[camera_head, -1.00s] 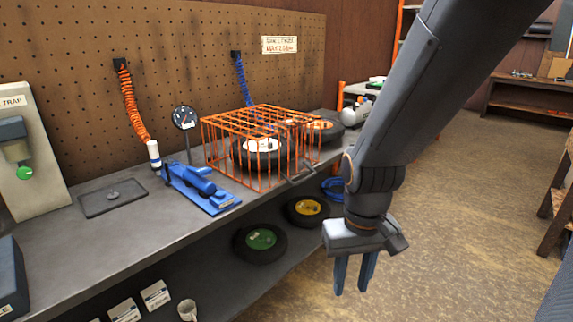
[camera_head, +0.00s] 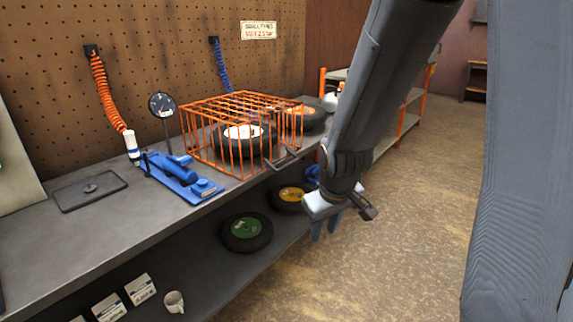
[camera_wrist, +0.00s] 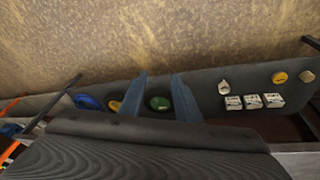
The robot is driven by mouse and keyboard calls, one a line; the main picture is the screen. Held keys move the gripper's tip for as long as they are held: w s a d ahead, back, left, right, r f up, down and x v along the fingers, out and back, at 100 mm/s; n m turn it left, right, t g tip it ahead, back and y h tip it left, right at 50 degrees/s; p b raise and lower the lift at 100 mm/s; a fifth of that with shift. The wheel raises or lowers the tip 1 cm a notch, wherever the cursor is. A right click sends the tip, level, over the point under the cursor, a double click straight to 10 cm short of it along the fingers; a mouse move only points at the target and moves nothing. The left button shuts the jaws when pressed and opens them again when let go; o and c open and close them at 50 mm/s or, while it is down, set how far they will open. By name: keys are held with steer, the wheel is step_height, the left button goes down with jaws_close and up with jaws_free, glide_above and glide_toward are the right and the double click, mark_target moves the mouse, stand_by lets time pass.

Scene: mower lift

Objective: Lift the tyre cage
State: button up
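The orange wire tyre cage (camera_head: 190,125) sits on the grey workbench in the head view, with a grey handle (camera_head: 283,160) at its front right. A tyre with a white hub (camera_head: 242,133) is inside it, seen through the bars. My gripper (camera_head: 325,230) hangs in front of the bench, to the right of and lower than the cage, apart from it. Its two blue fingers point down, spread apart and empty. In the wrist view my gripper (camera_wrist: 160,95) also shows its fingers apart, with the floor and lower shelf beyond.
A blue foot pump (camera_head: 178,178), a gauge (camera_head: 162,106) and a dark tray (camera_head: 90,190) stand left of the cage on the bench (camera_head: 110,225). Tyres with green (camera_head: 246,232) and yellow (camera_head: 288,197) hubs lie on the lower shelf. The floor (camera_head: 390,250) at right is clear.

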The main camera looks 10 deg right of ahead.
steer(key=w+d+f+n+t+b, duration=0.1)
steer(key=w+f+n+t, duration=0.15)
steer(key=w, duration=0.75)
steer(key=w+d+f+n+t+b, duration=0.1)
steer(key=w+n+t, duration=0.3)
steer(key=w, duration=0.7)
steer(key=n+t+y+b, duration=0.4)
steer(key=n+t+y, duration=0.2)
steer(key=n+t, duration=0.4)
glide_toward(288, 165)
steer(key=w, duration=0.4)
steer(key=shift+n+g, duration=0.35)
steer(key=shift+g, duration=0.1)
steer(key=x, duration=0.7)
steer(key=shift+s+a+r+p, duration=0.1)
steer(key=shift+a+r+p, duration=0.05)
steer(key=shift+r+p, duration=0.25)
jaws_close()
